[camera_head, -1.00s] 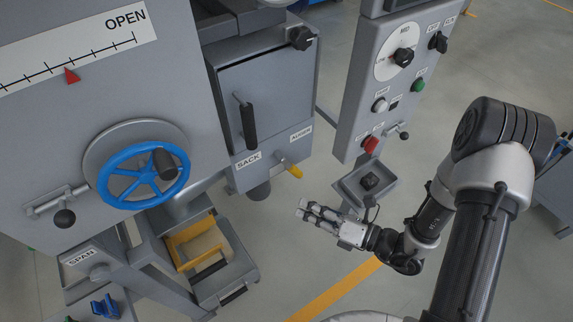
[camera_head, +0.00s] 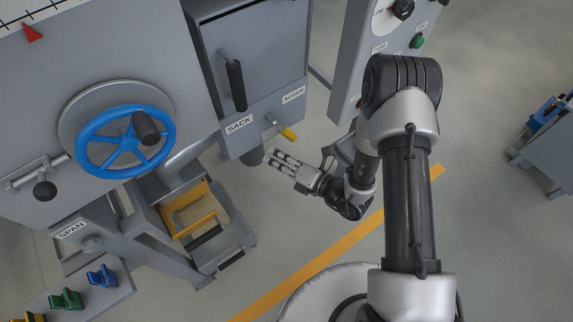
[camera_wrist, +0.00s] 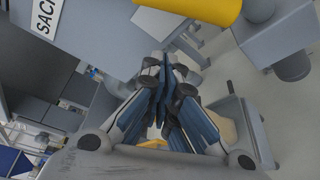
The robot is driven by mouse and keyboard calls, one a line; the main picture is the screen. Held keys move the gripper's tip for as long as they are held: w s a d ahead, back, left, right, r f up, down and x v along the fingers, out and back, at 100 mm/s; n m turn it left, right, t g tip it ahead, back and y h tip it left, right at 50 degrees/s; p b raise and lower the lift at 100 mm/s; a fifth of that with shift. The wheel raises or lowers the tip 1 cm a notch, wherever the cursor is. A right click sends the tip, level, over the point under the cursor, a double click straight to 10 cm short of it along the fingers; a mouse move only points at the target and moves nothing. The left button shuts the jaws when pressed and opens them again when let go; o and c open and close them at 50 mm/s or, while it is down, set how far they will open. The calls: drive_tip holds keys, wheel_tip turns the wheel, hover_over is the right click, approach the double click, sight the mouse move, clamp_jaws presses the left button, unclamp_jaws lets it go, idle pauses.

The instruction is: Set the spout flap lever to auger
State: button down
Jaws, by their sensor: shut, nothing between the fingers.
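The spout flap lever (camera_head: 285,131) has a yellow grip on a short metal arm. It sits on the grey spout box, between the SACK label (camera_head: 239,123) and the AUGER label (camera_head: 293,95), and its grip slants down to the right. In the wrist view the yellow grip (camera_wrist: 205,8) shows large at the top edge, cut off by the frame. My gripper (camera_head: 272,157) is shut and empty, just below and left of the lever, apart from it. In the wrist view its fingertips (camera_wrist: 165,65) are close together below the yellow grip.
A blue handwheel (camera_head: 126,142) is on the panel at left. A black handle (camera_head: 236,86) stands out from the door above the lever. A control post (camera_head: 352,60) stands at right.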

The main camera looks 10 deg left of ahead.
sight(282, 128)
drive_tip(key=shift+w+d+r, duration=0.45)
drive_tip(key=shift+w+d, duration=0.2)
drive_tip(key=shift+w+d+r, duration=0.4)
drive_tip(key=shift+w+d, duration=0.2)
